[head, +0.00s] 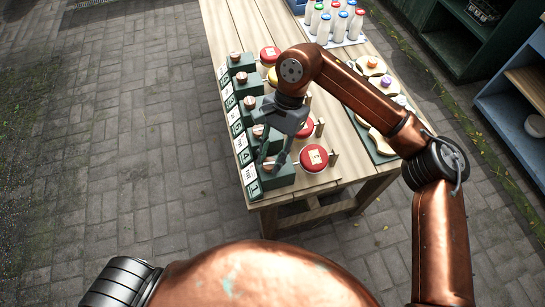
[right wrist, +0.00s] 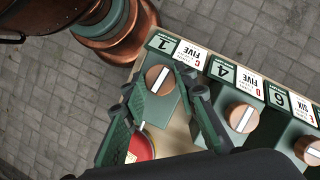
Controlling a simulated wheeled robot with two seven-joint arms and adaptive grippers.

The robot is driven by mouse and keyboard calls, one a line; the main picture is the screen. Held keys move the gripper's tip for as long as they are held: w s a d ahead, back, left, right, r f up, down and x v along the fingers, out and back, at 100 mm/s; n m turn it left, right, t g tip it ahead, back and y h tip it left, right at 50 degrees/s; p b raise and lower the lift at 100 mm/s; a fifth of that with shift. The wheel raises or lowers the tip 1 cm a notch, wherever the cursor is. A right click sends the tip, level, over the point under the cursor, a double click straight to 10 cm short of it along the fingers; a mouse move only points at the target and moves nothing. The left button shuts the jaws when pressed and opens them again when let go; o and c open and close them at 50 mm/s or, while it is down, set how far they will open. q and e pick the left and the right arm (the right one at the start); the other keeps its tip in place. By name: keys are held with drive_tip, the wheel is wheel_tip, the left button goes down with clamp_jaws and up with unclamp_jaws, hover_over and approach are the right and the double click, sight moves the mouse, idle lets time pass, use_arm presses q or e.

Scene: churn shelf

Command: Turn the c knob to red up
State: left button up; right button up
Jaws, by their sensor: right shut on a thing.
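My right gripper (head: 272,163) reaches down over the nearest green block (head: 281,178). In the right wrist view its fingers (right wrist: 160,88) lie on both sides of the c knob, shut on it. The knob is mostly hidden by the gripper in the head view. No red mark can be made out on the knob. My left gripper is not in view.
More green blocks with copper knobs, such as the D knob (right wrist: 241,117), run in a row along the wooden table (head: 233,22). White bottles (head: 335,22) and a tray of small items (head: 374,66) are farther off.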

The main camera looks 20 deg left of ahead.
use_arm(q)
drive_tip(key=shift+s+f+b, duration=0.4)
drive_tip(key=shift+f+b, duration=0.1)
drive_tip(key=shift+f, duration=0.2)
use_arm(e)
drive_tip(key=shift+w+f+n+h, duration=0.1)
drive_tip(key=shift+n+h, duration=0.2)
drive_tip(key=shift+n, duration=0.4)
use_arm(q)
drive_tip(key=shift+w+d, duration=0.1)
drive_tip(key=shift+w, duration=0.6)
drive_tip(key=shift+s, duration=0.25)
use_arm(e)
drive_tip(key=o, duration=1.2)
drive_tip(key=shift+a, duration=0.1)
drive_tip(key=shift+c, duration=0.2)
drive_tip(key=shift+r, duration=0.2)
drive_tip(key=v, duration=1.1)
drive_tip(key=shift+w+r, duration=0.2)
drive_tip(key=shift+r, duration=0.15)
